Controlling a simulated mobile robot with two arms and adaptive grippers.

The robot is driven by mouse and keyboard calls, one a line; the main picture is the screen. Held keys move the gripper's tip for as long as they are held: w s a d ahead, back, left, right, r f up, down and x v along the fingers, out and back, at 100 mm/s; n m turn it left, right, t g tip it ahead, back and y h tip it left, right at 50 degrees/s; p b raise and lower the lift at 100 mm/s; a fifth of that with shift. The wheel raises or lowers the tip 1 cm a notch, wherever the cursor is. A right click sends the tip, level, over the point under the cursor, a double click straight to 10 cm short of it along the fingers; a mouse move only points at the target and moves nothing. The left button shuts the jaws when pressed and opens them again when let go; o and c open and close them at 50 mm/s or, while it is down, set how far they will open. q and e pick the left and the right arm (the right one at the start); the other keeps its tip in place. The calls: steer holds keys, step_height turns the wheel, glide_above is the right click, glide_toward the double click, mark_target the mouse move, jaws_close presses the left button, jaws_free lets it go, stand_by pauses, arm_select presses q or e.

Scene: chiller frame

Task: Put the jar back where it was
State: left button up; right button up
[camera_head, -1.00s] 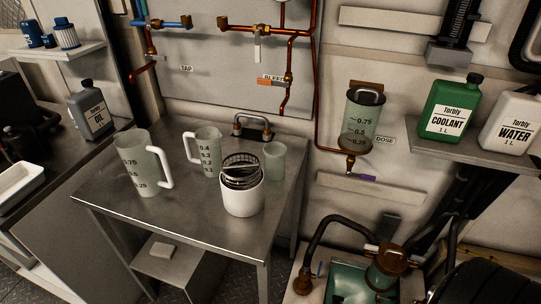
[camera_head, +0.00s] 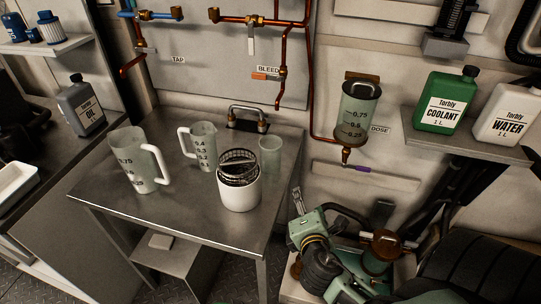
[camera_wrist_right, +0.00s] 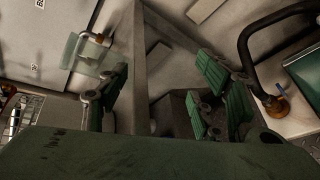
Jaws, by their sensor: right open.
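Several vessels stand on the steel table (camera_head: 165,225) in the head view: a large jug (camera_head: 132,165) with a white handle at the left, a smaller jug (camera_head: 203,150) behind it, a clear cup (camera_head: 270,152), and a white pot (camera_head: 239,192) with wire baskets in it. A graduated clear jar (camera_head: 358,115) hangs on the wall at the dose tap. I cannot tell which one the task means. My right gripper (camera_head: 304,226) is right of the table's front edge, apart from these vessels. Its green-padded fingers (camera_wrist_right: 168,100) are open and empty in the right wrist view. My left gripper is out of view.
A green coolant bottle (camera_head: 447,101) and a white water bottle (camera_head: 503,114) stand on the right wall shelf (camera_head: 468,146). A brass-fitted hose (camera_wrist_right: 247,45) is near my right gripper. The table's front is clear.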

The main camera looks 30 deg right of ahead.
mark_target(274, 160)
steer(key=w+r+n+t+y, duration=0.1)
steer(key=w+r+n+t, duration=0.1)
steer(key=n, duration=0.3)
steer(key=w+r+n+t+y+p, duration=0.1)
steer(key=w+r+n, duration=0.1)
steer(key=w+n, duration=0.3)
steer(key=w+a+r+n+t+y, duration=0.1)
steer(key=w+r+n+t, duration=0.1)
steer(key=w+n, duration=0.2)
steer(key=shift+w+n+t, duration=0.15)
steer(key=shift+n+t, duration=0.15)
steer(key=shift+n, duration=0.7)
steer(key=x, duration=0.6)
steer(key=shift+w+d+f+p, duration=0.1)
steer(key=shift+w+f+p, duration=0.1)
steer(key=shift+w+p, duration=0.2)
steer(key=shift+s, duration=0.1)
steer(key=shift+c, duration=0.7)
steer(key=shift+r, duration=0.1)
steer(key=c, duration=0.9)
